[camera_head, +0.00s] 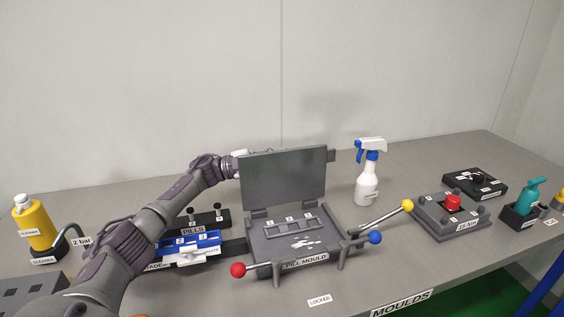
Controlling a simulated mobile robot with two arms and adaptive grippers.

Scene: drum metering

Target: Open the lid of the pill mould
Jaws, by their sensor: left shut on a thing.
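The pill mould (262,250) is a dark grey base on the table, with a numbered strip and pale specks in its tray. Its lid (284,176) is a flat grey plate that stands nearly upright at the back of the base, so the mould is open. My left arm comes in from the left, and my left gripper (238,162) is at the lid's upper left edge, shut on the lid. Its fingers are partly hidden behind the plate. My right gripper is not in view.
Levers with a red knob (238,270), a blue knob (375,237) and a yellow knob (407,206) stick out around the mould. A spray bottle (367,187) stands to its right. A blue tray (205,238) lies left, near my arm. A yellow cleaner bottle (34,226) stands far left.

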